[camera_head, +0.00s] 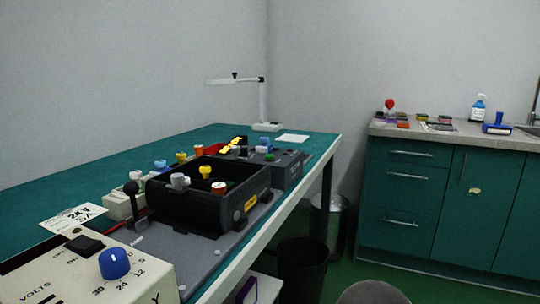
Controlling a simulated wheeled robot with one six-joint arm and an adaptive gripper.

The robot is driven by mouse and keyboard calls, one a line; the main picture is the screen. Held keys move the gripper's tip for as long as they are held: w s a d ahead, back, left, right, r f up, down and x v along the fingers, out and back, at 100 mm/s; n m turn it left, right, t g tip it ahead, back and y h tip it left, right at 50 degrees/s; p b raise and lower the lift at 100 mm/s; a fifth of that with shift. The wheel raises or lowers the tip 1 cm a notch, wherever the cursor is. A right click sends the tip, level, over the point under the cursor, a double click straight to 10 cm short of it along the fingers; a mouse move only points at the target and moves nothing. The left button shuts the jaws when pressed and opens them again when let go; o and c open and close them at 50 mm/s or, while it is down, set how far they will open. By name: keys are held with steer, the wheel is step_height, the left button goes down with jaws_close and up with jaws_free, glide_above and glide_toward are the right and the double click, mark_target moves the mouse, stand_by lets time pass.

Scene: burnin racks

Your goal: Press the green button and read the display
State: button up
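A small green button-like cap (269,157) sits on top of a dark grey box (288,172) at the far part of the green bench. No lit display or readable reading shows on that box from here. A cream power supply unit (95,272) stands at the near left, with a blue knob (114,263), a black switch and printed volt numbers. A black open box (195,213) with coloured plugs in and around it stands between them on a grey plate. My gripper is not in view.
A white card marked 24 V (73,218) lies on the bench (60,198). A white lamp (262,105) stands at the back. Green cabinets (405,190) are at right. A grey rounded shape shows at the bottom edge, unclear.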

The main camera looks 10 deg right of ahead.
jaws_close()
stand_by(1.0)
